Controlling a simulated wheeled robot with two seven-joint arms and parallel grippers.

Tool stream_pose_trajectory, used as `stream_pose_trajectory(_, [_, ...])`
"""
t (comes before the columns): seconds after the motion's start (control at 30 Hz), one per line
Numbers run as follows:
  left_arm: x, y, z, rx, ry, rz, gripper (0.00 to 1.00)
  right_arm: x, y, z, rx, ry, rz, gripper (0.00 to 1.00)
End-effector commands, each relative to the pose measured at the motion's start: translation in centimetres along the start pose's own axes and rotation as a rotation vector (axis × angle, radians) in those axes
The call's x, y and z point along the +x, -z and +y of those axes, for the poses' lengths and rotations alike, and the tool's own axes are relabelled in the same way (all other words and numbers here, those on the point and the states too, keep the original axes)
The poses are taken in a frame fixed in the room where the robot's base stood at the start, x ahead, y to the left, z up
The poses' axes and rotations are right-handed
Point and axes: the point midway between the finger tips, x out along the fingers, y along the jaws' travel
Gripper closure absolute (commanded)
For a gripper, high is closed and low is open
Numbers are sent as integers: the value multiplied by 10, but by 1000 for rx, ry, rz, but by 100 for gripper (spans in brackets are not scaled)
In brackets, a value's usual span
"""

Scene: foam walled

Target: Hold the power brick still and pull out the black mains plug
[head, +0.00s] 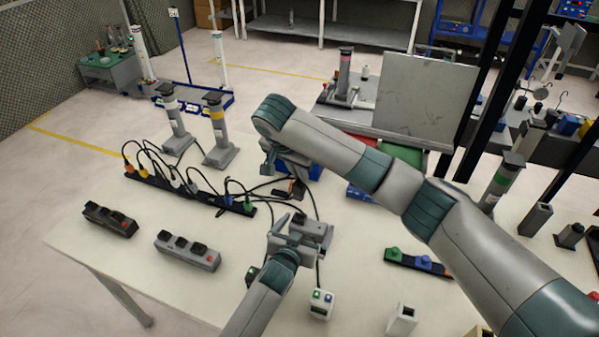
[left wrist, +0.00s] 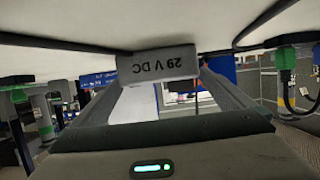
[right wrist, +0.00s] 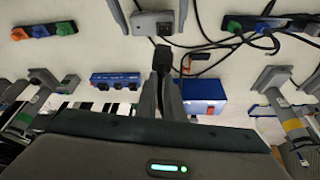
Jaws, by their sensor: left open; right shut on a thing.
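The grey power brick (head: 314,229) lies on the white table. My right gripper (right wrist: 163,88) is shut on the black mains plug (right wrist: 162,57). In the right wrist view the brick (right wrist: 145,24) shows beyond the plug, with a strip of table visible between them.
A black power strip (head: 150,178) with coloured plugs and loose black cables lies left of my grippers. A small white box (head: 318,304) is close in front. A strip with coloured knobs (head: 418,263) lies right.

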Motion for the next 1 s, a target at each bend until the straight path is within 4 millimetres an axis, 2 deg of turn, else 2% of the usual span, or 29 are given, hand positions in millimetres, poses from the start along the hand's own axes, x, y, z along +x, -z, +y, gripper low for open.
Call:
stream_pose_trajectory(0.6, [-91, -1, 0, -1, -1, -1, 0, 0, 0, 0, 0, 0, 0, 100])
stream_pose_trajectory(0.8, [-103, 0, 0, -1, 0, -1, 0, 0, 0, 0, 0, 0, 0, 100])
stream_pose_trajectory(1.0, [-104, 0, 0, 0, 0, -1, 0, 0, 0, 0, 0, 0, 0, 100])
